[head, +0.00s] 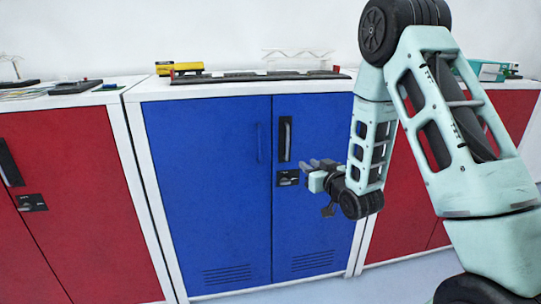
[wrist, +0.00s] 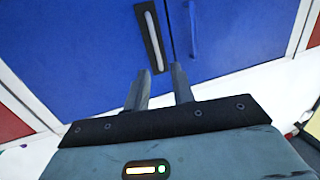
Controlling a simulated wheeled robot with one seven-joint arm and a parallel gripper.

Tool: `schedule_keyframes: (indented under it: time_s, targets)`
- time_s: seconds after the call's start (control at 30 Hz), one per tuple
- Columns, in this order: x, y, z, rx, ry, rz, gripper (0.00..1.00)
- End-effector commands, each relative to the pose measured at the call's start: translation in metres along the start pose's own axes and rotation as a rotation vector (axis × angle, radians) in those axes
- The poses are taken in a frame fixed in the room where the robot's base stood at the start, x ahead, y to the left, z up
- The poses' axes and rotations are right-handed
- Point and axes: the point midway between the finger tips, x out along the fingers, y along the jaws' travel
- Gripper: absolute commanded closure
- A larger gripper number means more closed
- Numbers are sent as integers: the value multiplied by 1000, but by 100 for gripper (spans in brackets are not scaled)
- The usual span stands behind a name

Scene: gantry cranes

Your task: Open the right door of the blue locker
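The blue locker (head: 210,190) stands in the middle of the head view with both doors looking shut. Its right door (head: 318,220) carries a black-backed upright handle (head: 285,139) with a grey bar, and a small black latch plate (head: 288,178) below it. The handle also shows in the wrist view (wrist: 151,35). The left door (head: 205,200) has a slim blue handle (head: 260,142). My gripper (head: 308,163) is in front of the right door, right of and slightly below the handle. In the wrist view its two fingers (wrist: 160,82) are apart with nothing between them.
Red lockers stand on both sides, left (head: 70,200) and right (head: 405,200). A yellow model (head: 180,68) and a long dark model base (head: 255,76) lie on the blue locker's top. Pale floor shows in front.

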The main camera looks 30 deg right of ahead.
Motion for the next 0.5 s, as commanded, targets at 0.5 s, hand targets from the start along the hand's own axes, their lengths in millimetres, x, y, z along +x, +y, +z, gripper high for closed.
schedule_keyframes:
  time_s: [0.5]
  targets:
    - [45,22,-3,-6,81,24,75]
